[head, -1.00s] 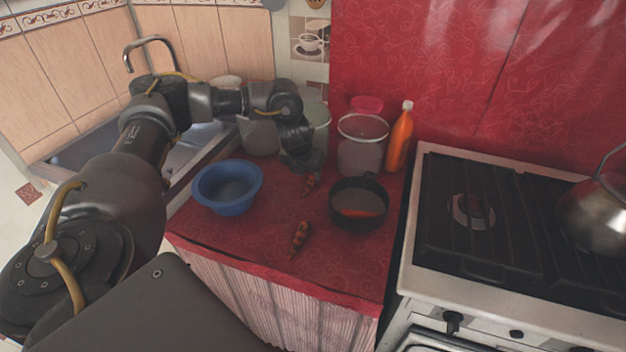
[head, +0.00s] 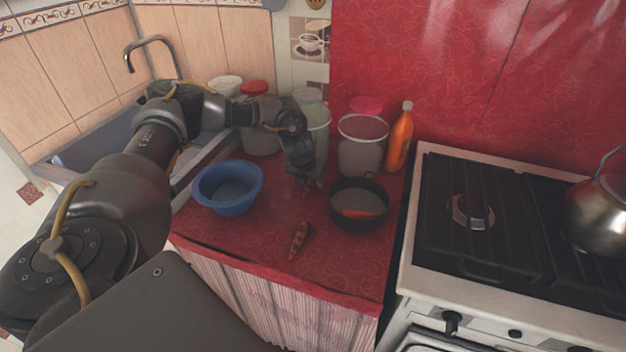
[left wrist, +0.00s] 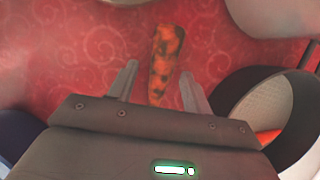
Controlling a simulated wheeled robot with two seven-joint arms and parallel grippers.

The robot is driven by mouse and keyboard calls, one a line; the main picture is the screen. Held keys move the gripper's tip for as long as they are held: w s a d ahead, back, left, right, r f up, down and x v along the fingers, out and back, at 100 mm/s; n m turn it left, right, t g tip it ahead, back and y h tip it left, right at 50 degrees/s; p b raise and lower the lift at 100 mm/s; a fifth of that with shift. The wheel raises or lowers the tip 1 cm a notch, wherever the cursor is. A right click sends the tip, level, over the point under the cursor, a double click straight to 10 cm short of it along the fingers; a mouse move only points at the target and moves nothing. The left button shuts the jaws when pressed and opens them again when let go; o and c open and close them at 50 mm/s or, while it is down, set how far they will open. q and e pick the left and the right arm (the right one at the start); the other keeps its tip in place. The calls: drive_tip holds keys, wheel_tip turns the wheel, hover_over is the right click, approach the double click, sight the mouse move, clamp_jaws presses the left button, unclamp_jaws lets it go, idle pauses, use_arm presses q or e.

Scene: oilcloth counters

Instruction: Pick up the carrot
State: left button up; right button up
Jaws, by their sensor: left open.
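A dark-spotted orange carrot (left wrist: 166,58) lies on the red counter, its narrow lower end between my left gripper's fingers (left wrist: 158,72) in the left wrist view. The fingers are open, one on each side, with a gap to the carrot. In the head view my left gripper (head: 311,183) is low over the counter and largely hides this carrot. A second spotted carrot (head: 300,240) lies nearer the counter's front edge. An orange carrot-like piece (head: 358,213) is inside the dark pot (head: 338,219). My right gripper is not in view.
A blue bowl (head: 228,207) stands left of the gripper, the pot close on its right. Several tubs, including a clear bucket (head: 361,157), and an orange bottle (head: 401,138) stand behind. The stove (head: 418,215) is at right. The front counter has free room.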

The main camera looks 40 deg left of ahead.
sight(309, 183)
use_arm(q)
drive_tip(key=c, duration=1.1)
drive_tip(key=shift+o, duration=0.2)
